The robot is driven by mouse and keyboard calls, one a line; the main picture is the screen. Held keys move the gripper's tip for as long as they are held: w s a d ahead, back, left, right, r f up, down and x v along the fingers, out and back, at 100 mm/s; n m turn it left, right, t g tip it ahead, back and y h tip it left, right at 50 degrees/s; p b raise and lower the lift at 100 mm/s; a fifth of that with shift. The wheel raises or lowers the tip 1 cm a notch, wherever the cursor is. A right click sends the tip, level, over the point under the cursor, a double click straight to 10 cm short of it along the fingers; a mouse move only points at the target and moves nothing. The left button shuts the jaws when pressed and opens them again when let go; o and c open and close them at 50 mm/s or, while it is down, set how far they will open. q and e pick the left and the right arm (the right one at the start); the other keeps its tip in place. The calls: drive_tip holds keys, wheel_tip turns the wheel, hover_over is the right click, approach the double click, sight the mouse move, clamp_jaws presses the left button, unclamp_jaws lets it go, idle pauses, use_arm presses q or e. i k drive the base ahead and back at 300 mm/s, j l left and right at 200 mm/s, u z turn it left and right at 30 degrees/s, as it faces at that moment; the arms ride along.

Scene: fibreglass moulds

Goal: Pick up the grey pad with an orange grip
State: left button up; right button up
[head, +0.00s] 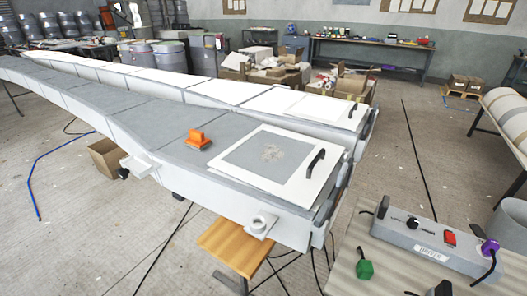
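The pad with an orange grip (198,140) lies on the grey upper surface of the long mould (150,118). It sits left of a white square frame with a grey centre and a black handle. The orange grip faces up and covers most of the pad; only a little of the pad's edge shows. Nothing touches the grip. Neither of my grippers shows in the head view.
The white frame (295,190) lies on the mould's near end. A wooden stool (232,245) stands below the mould's front side. A grey control box (428,240) and a green plug (364,270) rest on a table at lower right. Cables cross the floor.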

sight(197, 141)
drive_tip(key=i+j+z, duration=0.4)
drive_tip(key=j, duration=0.35)
drive_tip(key=i+j+z, duration=0.25)
drive_tip(key=i+j, duration=0.05)
drive_tip(key=j, duration=0.1)
